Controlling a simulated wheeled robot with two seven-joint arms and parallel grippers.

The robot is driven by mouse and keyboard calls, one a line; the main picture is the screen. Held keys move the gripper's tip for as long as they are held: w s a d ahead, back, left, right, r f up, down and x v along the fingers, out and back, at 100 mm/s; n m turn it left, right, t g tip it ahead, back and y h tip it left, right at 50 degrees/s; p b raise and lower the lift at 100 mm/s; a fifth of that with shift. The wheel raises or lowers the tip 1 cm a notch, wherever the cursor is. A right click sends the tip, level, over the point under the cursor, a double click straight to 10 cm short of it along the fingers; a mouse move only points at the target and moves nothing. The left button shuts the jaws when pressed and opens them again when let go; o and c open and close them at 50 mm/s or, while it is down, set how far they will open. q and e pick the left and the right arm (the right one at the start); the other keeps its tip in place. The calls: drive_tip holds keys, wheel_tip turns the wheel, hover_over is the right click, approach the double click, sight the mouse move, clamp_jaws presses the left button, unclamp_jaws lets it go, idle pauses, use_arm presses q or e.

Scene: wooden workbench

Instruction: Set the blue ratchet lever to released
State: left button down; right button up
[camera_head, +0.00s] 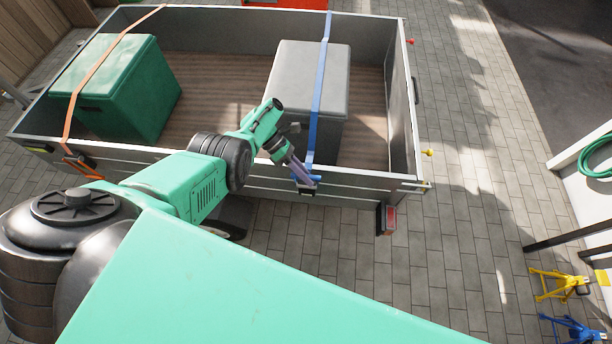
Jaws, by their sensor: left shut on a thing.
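A blue strap (320,85) runs over a grey box (288,77) in the trailer and down to the near side wall. The blue ratchet (305,181) sits at the strap's lower end, on the outside of that wall. My left gripper (303,181) reaches down to the ratchet and is shut on its lever. The fingers partly hide the lever, so its exact angle is hard to tell. My right gripper is not in view.
The trailer (345,188) also holds a green box (120,90) under an orange strap (100,70) with its own orange ratchet (82,166). Yellow and blue stands (556,284) are at lower right. The paving (450,240) right of the trailer is clear.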

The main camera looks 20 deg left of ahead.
use_arm(q)
drive_tip(key=shift+f, duration=0.15)
drive_tip(key=c, duration=0.8)
unclamp_jaws()
drive_tip(key=shift+o, duration=0.2)
drive_tip(key=shift+w, duration=0.15)
drive_tip(key=shift+a, duration=0.2)
drive_tip(key=b+v, duration=0.2)
drive_tip(key=v, duration=1.2)
drive_tip(key=shift+a, duration=0.15)
